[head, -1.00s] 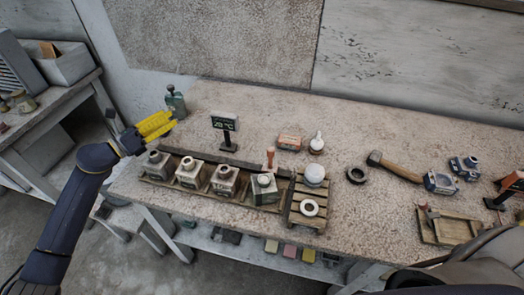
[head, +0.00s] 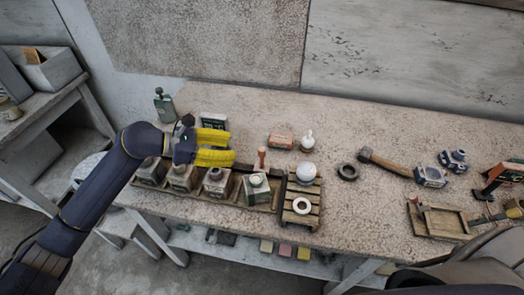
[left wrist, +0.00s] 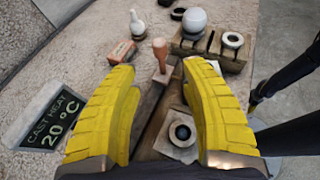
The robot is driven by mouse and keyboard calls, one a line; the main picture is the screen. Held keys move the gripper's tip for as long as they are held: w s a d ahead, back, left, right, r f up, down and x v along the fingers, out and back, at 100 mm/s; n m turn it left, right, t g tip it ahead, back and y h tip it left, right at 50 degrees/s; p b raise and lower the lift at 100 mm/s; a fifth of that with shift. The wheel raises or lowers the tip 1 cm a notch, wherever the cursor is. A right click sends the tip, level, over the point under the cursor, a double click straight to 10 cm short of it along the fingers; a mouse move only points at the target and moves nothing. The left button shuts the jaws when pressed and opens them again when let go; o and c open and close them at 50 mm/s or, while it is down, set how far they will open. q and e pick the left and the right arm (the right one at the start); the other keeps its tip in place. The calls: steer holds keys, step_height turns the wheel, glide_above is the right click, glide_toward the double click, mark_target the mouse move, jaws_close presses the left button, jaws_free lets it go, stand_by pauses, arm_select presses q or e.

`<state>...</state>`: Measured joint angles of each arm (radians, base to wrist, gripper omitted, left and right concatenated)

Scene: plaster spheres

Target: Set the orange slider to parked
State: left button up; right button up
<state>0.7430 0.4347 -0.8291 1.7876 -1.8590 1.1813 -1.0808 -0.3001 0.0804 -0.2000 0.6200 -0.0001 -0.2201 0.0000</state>
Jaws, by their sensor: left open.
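The orange slider (head: 262,157) is an upright orange-brown peg at the back right of the wooden rack (head: 228,191). In the left wrist view the slider (left wrist: 160,50) stands ahead, between the fingertips in the picture, at the far end of a dark rail. My left gripper (head: 232,149) has yellow ribbed fingers and is open and empty. It is over the rack, left of the slider and apart from it. The fingers (left wrist: 162,75) spread wide in the left wrist view. No parked mark is readable. My right gripper is not in view.
Several square-based jars (head: 215,181) stand in the rack. A small display (head: 213,121) reads "CAST HEAT 20 °C" in the left wrist view. A slatted stand (head: 302,219) holds a white sphere (head: 306,172) and ring (head: 301,206). An orange-red block (head: 281,140) and white bottle (head: 307,140) stand behind.

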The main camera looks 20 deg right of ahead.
mark_target(262, 151)
arm_select(q)
steer(key=x, duration=1.1)
steer(key=shift+d, duration=0.1)
steer(key=shift+c, duration=0.4)
jaws_close()
